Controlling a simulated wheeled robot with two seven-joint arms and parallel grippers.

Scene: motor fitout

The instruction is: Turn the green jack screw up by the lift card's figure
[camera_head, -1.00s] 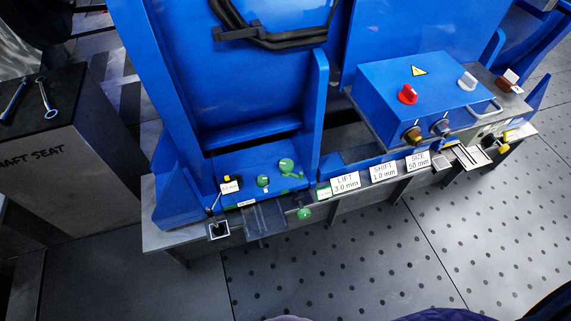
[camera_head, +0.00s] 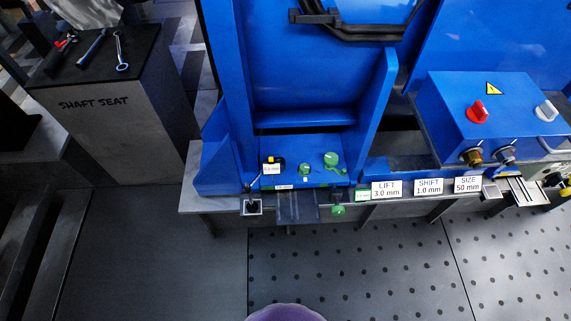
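The lift card (camera_head: 387,189) stands on the front ledge and reads "LIFT 3.0 mm". Neither of my grippers is in view.
Cards "SHIFT 1.0 mm" (camera_head: 428,187) and "SIZE 50 mm" (camera_head: 467,184) stand right of the lift card. A blue box (camera_head: 500,110) with a red knob (camera_head: 477,112) stands behind them. A dial gauge with a yellow top (camera_head: 271,160) is at left. A "SHAFT SEAT" stand (camera_head: 110,125) holds wrenches. Floor in front is clear.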

